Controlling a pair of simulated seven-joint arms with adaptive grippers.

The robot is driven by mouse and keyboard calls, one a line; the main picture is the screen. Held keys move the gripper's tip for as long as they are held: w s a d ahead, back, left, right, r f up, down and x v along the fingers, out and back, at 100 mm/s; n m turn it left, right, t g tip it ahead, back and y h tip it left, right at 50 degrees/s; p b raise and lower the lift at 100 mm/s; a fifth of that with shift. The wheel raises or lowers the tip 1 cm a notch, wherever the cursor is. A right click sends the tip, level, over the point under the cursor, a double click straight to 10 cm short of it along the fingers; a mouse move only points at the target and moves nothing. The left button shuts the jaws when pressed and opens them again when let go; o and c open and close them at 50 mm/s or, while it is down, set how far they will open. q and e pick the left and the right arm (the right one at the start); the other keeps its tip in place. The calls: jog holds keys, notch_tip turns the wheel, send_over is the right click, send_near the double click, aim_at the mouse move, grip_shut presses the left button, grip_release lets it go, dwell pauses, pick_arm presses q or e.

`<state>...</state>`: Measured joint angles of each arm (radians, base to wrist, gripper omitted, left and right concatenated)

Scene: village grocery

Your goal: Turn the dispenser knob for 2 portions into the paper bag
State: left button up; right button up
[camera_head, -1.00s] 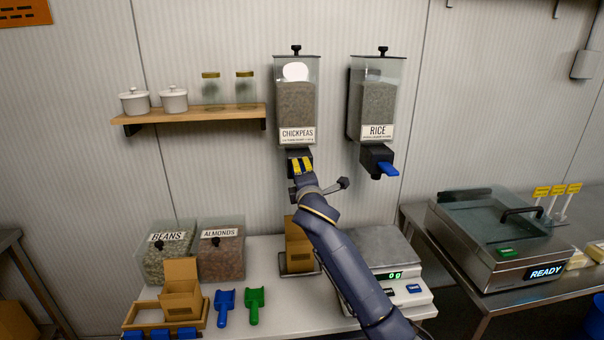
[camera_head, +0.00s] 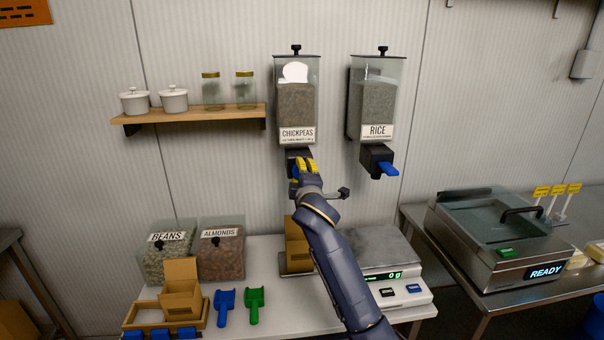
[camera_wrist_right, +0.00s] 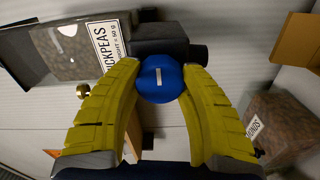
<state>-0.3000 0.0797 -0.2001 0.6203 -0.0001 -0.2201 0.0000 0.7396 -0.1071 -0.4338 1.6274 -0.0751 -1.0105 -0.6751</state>
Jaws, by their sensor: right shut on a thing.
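The chickpeas dispenser (camera_head: 296,100) hangs on the wall, with a dark outlet block (camera_head: 297,155) below its label. Its blue knob (camera_wrist_right: 161,78), with a white mark, shows in the right wrist view. My right gripper (camera_head: 307,166) has yellow fingers and is shut on the knob, one finger on each side; it also shows in the right wrist view (camera_wrist_right: 162,85). A brown paper bag (camera_head: 295,240) stands below the dispenser, partly hidden by my right arm. My left gripper is not in view.
The rice dispenser (camera_head: 377,105) with a blue knob (camera_head: 388,169) hangs to the right. A scale (camera_head: 400,290) reading 0 g stands on the counter. Beans (camera_head: 168,255) and almonds (camera_head: 221,253) bins, a box (camera_head: 181,298), a blue scoop (camera_head: 224,300) and a green scoop (camera_head: 254,300) are at left.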

jog(key=shift+d, duration=0.1)
jog(key=o, duration=1.3)
jog(key=s+d, duration=0.1)
jog(key=s, duration=1.1)
jog(key=shift+d, duration=0.2)
jog(key=shift+w, duration=0.1)
